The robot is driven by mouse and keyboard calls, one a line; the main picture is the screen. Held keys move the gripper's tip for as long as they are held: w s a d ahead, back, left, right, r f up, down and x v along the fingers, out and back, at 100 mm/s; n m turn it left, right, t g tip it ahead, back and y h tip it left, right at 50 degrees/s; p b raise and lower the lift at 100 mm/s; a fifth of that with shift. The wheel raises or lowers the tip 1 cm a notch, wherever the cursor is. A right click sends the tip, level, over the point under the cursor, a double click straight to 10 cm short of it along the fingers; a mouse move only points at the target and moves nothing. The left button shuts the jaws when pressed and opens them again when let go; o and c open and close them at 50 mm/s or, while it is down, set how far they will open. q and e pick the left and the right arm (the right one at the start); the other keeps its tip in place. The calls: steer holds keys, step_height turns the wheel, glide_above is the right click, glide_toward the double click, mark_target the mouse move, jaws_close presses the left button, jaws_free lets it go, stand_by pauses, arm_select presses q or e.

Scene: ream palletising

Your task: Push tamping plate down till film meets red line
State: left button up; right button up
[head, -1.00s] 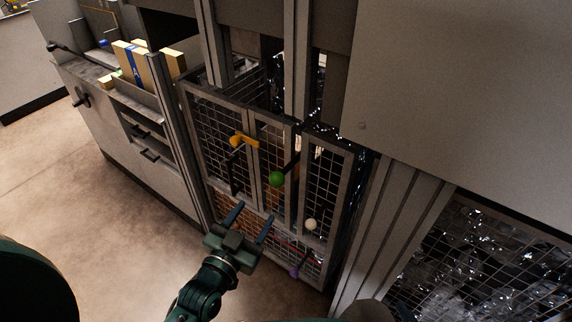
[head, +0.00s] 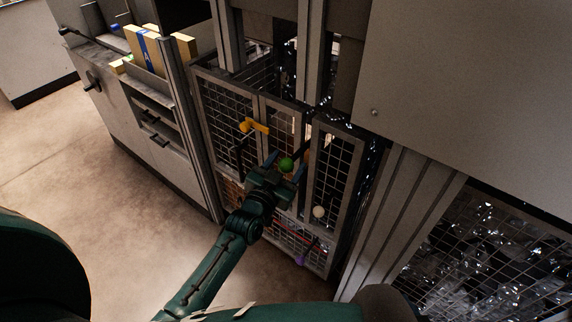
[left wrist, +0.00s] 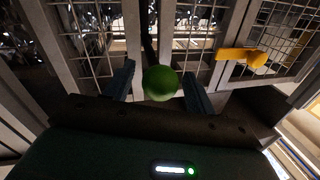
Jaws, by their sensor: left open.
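A green ball knob (head: 286,165) on a dark lever sits at the front of the mesh cage. It also shows in the left wrist view (left wrist: 160,83), between the two fingers. My left gripper (head: 286,168) is open around the knob, with a finger on either side and gaps visible. A red line (head: 290,238) shows low on the cage front, partly behind my gripper. The film behind the mesh shows as shiny, crumpled material. I cannot make out the tamping plate. My right gripper is not in view.
An orange handle (head: 254,126) sits left of the green knob. A counter with yellow boxes (head: 143,50) stands at the left. The floor (head: 110,190) in front is clear.

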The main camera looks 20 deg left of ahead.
arm_select(q)
jaws_close()
stand_by(0.6)
